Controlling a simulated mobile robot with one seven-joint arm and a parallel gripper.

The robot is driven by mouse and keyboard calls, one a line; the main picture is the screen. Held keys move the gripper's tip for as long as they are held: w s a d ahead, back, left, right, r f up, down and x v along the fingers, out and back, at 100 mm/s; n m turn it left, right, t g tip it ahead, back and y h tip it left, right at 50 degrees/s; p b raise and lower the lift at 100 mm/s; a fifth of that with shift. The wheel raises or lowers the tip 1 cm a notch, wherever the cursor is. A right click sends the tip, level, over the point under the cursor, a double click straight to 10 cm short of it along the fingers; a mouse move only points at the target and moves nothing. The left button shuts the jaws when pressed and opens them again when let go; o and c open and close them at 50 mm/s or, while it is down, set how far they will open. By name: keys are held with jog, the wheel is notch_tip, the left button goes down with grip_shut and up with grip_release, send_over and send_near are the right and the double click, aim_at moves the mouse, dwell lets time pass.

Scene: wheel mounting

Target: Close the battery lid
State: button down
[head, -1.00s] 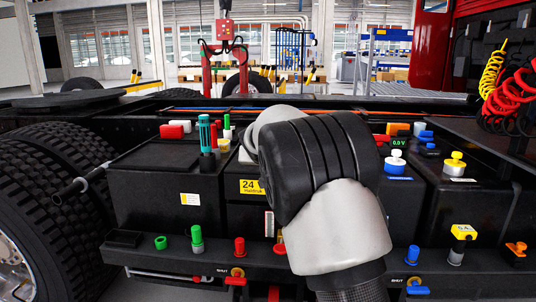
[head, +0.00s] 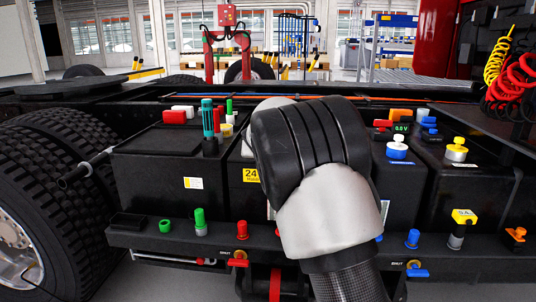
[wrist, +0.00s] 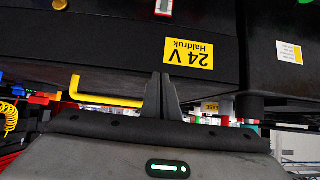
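The dark battery box front with the yellow "24 V Haldruk" label (head: 251,175) is in the middle of the head view, partly hidden by my arm. The wrist view shows the same label (wrist: 189,53) upside down on a dark panel, likely the lid. A yellow handle (wrist: 105,97) sticks out from the panel's edge in the wrist view. My gripper (wrist: 162,95) has its fingers close together beside the handle's right end. I cannot tell whether they touch or hold it. My gripper is hidden behind my arm in the head view.
A black ledge (head: 150,238) with coloured caps and valves runs in front of the boxes. A green-topped tool (head: 207,120) and several coloured parts stand on the boxes. A large tyre (head: 50,180) is at left. Red and yellow coiled hoses (head: 510,85) hang at right.

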jog(key=v, duration=1.7)
jog(key=s+d+f+g, duration=0.1)
jog(key=s+d, duration=0.3)
jog(key=s, duration=0.3)
jog(key=s+d+f+g, duration=0.1)
jog(key=s+d, duration=0.4)
jog(key=s, duration=0.2)
jog(key=s+f+n+g+y, duration=0.1)
jog(key=s+f, duration=0.3)
jog(key=s, duration=0.7)
jog(key=s+f+n+g+y, duration=0.1)
jog(key=s+f+g, duration=0.15)
jog(key=s, duration=0.75)
notch_tip(320, 180, up, 26)
jog(key=s+p, duration=0.1)
jog(key=p, duration=2.7)
jog(key=shift+a+t, duration=0.3)
jog(key=shift+t, duration=0.05)
jog(key=shift+r, duration=0.15)
